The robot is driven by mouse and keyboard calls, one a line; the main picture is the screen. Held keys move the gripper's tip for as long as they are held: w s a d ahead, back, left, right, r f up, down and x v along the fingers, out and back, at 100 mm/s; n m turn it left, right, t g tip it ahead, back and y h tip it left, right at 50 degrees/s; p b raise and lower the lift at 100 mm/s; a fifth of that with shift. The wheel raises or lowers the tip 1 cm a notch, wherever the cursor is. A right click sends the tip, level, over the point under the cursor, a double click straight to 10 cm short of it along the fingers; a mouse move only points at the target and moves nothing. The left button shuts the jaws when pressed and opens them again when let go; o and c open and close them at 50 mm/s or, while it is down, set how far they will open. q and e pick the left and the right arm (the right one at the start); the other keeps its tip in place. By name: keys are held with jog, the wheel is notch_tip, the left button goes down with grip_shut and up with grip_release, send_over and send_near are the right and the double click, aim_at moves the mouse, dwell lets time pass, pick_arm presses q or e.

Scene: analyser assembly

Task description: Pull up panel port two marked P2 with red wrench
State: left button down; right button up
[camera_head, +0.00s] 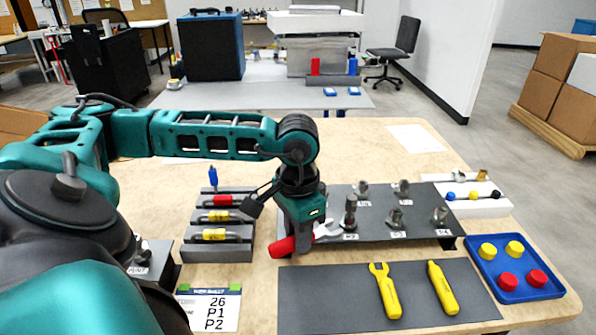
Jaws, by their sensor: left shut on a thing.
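The red wrench (283,247) has a red handle and a silver open-ended head (328,230). My left gripper (304,245) points down at the left end of the dark port panel (375,220) and is shut on the wrench, with the handle sticking out to the left and the head to the right. The wrench head is beside the base of a tall metal port fitting (350,212), whose front label seems to read P2. I cannot tell whether the head touches the fitting. Several other metal fittings stand on the panel. My right gripper is not in view.
Two yellow tools (384,290) lie on a dark mat (320,300) in front. A blue tray (500,252) with yellow and red caps is at right. A grey rack (200,252) with red and yellow-handled tools is left of my gripper.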

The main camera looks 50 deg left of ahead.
pick_arm(q)
notch_tip(320, 180, up, 8)
jog(key=s+d+p, duration=0.1)
jog(key=p, duration=0.3)
dwell(0.3)
jog(key=shift+d, duration=0.15)
